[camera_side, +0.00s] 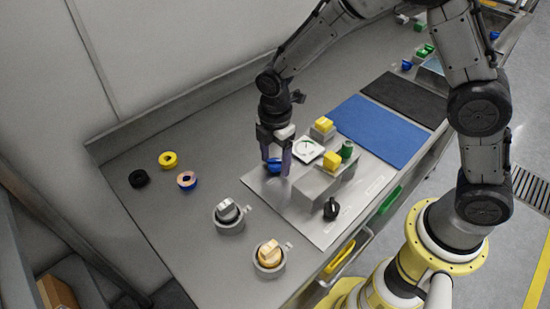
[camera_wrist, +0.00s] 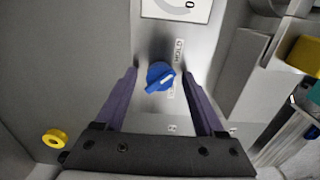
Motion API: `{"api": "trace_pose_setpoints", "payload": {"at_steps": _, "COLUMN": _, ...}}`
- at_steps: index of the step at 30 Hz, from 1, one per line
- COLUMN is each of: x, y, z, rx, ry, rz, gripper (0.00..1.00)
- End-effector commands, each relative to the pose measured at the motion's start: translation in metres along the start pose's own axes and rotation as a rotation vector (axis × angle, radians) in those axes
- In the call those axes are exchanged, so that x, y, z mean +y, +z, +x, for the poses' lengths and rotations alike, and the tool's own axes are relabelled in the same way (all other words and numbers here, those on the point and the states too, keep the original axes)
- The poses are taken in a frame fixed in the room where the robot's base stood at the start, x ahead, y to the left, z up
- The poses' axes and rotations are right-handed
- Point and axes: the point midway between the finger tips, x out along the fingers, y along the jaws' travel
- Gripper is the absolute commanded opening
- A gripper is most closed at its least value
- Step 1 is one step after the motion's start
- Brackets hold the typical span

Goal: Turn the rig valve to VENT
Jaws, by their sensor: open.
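In the wrist view the knob (camera_wrist: 157,79) sits on a metal plate, between the fingers of my gripper (camera_wrist: 161,74), with a gap on both sides. The pointer line slants, one end to the upper right. A HOLD label (camera_wrist: 178,53) is printed above right of the knob; another label right beside it is only partly readable. In the side view the knob (camera_side: 273,166) shows partly behind the fingers of my open gripper (camera_side: 275,162), which point down around it.
A white dial gauge (camera_side: 307,150) stands close beyond the knob. A grey block with a yellow part (camera_side: 332,160) and a green knob (camera_side: 347,149) is to the right. A black knob (camera_side: 331,209) is nearer. The bench at left has loose rings, including a yellow one (camera_side: 168,159).

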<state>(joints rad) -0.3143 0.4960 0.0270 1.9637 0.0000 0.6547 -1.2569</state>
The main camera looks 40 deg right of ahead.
Motion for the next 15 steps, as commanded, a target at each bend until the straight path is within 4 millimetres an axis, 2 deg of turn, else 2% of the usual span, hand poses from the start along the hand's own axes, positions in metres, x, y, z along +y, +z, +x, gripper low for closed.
{"api": "trace_pose_setpoints", "payload": {"at_steps": 8, "x": -0.0001, "y": 0.0, "z": 0.001, "rx": 0.0, "ry": 0.0, "rz": 0.0, "gripper": 0.69}}
{"api": "trace_pose_setpoints", "payload": {"at_steps": 15, "x": 0.0, "y": 0.0, "z": 0.0006, "rx": 0.0, "ry": 0.0, "rz": 0.0, "gripper": 0.26}}
